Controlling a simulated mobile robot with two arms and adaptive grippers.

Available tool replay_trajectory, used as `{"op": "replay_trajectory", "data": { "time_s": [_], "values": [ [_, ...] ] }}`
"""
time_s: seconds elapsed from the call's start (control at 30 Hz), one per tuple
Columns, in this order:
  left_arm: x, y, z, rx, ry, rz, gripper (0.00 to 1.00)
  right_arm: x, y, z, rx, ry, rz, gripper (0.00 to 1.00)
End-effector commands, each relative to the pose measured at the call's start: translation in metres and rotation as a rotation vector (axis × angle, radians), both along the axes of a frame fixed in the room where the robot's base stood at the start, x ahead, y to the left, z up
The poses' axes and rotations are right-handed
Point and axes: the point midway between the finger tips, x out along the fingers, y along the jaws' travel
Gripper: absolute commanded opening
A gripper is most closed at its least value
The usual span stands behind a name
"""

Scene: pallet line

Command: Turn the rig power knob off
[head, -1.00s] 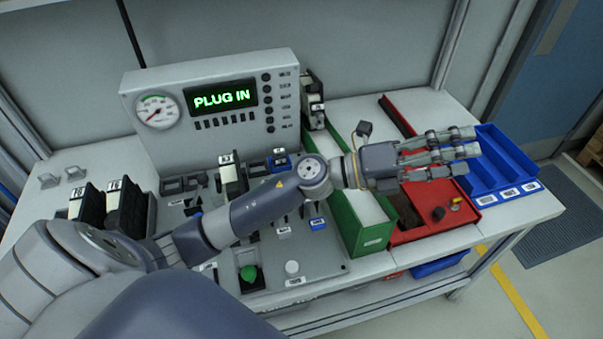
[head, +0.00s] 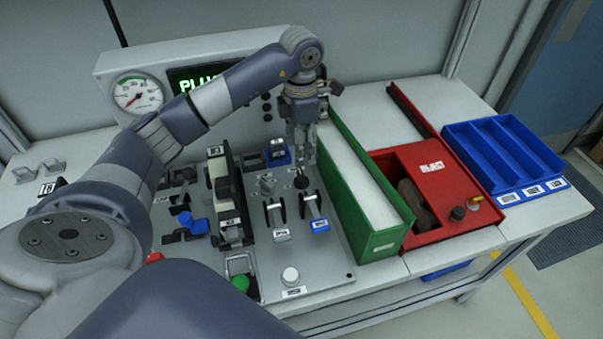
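The test rig's control panel (head: 325,268) lies on the bench under a display (head: 188,80), whose green text is partly covered by my arm. A grey knob (head: 267,184) and a black round knob (head: 301,181) stand on the panel. Their labels are too small to read, so I cannot tell which is the rig power knob. My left gripper (head: 305,158) points down just above and behind the black knob. Its fingers look close together, but their opening and any contact are unclear. My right gripper is not in view.
A green bin (head: 383,240) stands right of the panel, close to my gripper. Beyond it are a red tray (head: 455,215) and a blue divided bin (head: 545,158). Black and white switch modules (head: 222,190), a green button (head: 240,283) and a white button (head: 290,276) crowd the panel.

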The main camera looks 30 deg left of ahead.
Motion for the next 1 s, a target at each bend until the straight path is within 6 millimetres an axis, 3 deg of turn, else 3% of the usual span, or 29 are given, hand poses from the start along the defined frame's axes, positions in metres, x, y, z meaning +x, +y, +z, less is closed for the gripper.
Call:
{"op": "replay_trajectory", "data": {
  "time_s": [0.5, 0.93, 1.0],
  "values": [
    [-0.001, -0.002, -0.086, -0.005, 0.003, -0.002, 0.57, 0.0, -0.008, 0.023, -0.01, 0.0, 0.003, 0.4],
    [-0.001, -0.002, -0.098, -0.004, 0.0, -0.003, 0.57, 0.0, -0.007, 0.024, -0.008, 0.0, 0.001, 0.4],
    [-0.001, -0.002, -0.098, -0.004, 0.0, -0.003, 0.43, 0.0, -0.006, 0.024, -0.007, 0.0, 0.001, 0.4]
  ]
}}
